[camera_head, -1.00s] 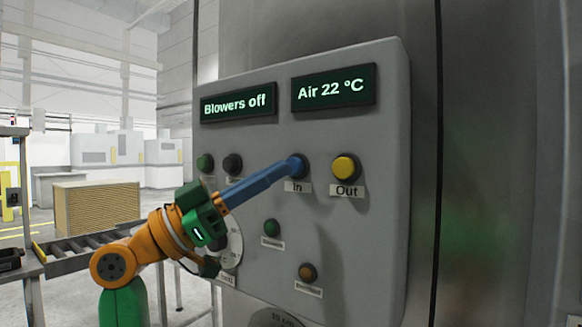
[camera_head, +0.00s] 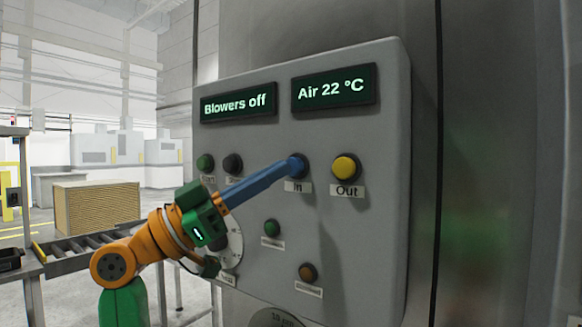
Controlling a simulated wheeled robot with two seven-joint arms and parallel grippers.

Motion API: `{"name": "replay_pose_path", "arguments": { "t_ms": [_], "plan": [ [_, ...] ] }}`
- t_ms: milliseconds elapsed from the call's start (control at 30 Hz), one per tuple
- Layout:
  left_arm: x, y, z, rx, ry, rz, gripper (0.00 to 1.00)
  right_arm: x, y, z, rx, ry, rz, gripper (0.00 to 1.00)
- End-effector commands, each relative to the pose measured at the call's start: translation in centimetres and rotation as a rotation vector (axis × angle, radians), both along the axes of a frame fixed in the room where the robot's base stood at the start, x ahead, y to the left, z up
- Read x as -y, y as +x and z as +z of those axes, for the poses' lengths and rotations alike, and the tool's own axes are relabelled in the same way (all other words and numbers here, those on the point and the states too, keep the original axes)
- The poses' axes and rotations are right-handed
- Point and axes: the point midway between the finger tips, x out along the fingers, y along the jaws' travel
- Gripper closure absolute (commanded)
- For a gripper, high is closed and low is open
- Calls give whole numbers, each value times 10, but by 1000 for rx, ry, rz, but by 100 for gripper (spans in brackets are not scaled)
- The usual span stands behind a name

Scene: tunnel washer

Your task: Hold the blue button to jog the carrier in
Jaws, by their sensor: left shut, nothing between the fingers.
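The blue button (camera_head: 302,167) is on the grey control panel, above the label "In" (camera_head: 298,187). My left gripper (camera_head: 293,168) is shut, its blue fingers reaching from the lower left with the tips at the button. The tips overlap the button in the picture and appear to touch it; how far it is pressed in, I cannot tell. The fingers hide part of the button. My right gripper is not in view. The carrier cannot be made out.
The panel (camera_head: 380,230) also has a yellow button (camera_head: 345,168) labelled "Out", a green button (camera_head: 205,163), a black button (camera_head: 233,164) and a dial (camera_head: 234,243) behind my wrist. Displays read "Blowers off" (camera_head: 238,104) and "Air 22 °C" (camera_head: 333,88). A roller conveyor (camera_head: 75,246) stands left.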

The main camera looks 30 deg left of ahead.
Motion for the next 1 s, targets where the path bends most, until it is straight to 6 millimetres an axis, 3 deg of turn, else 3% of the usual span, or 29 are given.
{"name": "replay_pose_path", "arguments": {
  "t_ms": [1000],
  "plan": [
    [1, 12, 0, -1, -1, 0, 100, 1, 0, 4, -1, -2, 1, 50]
  ]
}}
